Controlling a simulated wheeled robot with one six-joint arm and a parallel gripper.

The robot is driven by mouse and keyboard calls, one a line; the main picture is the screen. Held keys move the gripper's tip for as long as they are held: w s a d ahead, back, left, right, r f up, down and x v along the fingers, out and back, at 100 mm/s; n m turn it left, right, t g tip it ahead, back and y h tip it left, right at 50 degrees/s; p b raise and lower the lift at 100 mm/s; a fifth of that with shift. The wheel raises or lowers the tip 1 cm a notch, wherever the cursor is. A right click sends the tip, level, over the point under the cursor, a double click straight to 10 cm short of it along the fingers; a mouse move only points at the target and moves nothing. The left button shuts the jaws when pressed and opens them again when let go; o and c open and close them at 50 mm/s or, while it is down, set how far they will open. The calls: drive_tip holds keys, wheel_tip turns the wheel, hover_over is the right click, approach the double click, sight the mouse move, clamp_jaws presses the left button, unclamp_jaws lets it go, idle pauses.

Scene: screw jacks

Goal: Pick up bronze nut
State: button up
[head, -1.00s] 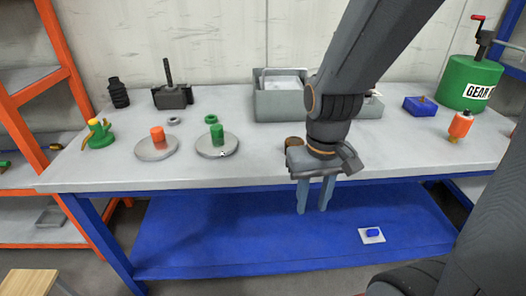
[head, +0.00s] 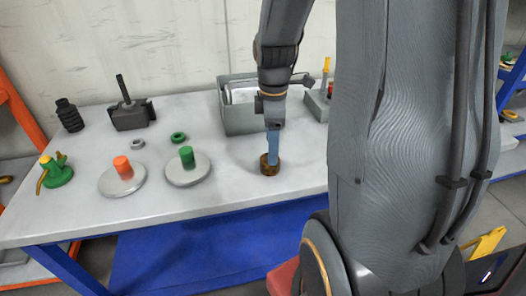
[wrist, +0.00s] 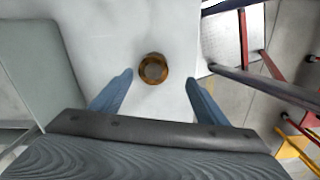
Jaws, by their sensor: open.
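The bronze nut (head: 270,165) is a short brown-gold ring on the grey table top, in front of the grey bin. In the wrist view the bronze nut (wrist: 153,69) shows from above with its round hole, a little beyond the fingertips and between their lines. My gripper (wrist: 160,82) is open and empty, with one blue finger on each side. In the head view my gripper (head: 272,152) points straight down over the nut, and a fingertip overlaps it in the picture. I cannot tell there whether they touch.
A grey bin (head: 240,118) stands close behind the nut. To the left are a green cylinder on a disc (head: 187,168), an orange cylinder on a disc (head: 122,180), a grey ring (head: 138,144) and a green ring (head: 178,137). The table's front edge is near.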

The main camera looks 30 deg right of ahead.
drive_tip(key=shift+w+d, duration=0.25)
drive_tip(key=shift+f+n, duration=0.25)
drive_tip(key=shift+n, duration=0.05)
drive_tip(key=shift+w+a+f+p, duration=0.1)
drive_tip(key=shift+f+p, duration=0.2)
drive_tip(key=shift+f, duration=0.9)
drive_tip(key=shift+w+d+f+p, duration=0.15)
drive_tip(key=shift+f+p, duration=0.1)
drive_tip(key=shift+f, duration=0.9)
drive_tip(key=shift+w+a+f+p, duration=0.15)
drive_tip(key=shift+f+p, duration=0.15)
drive_tip(key=shift+f, duration=0.9)
clamp_jaws()
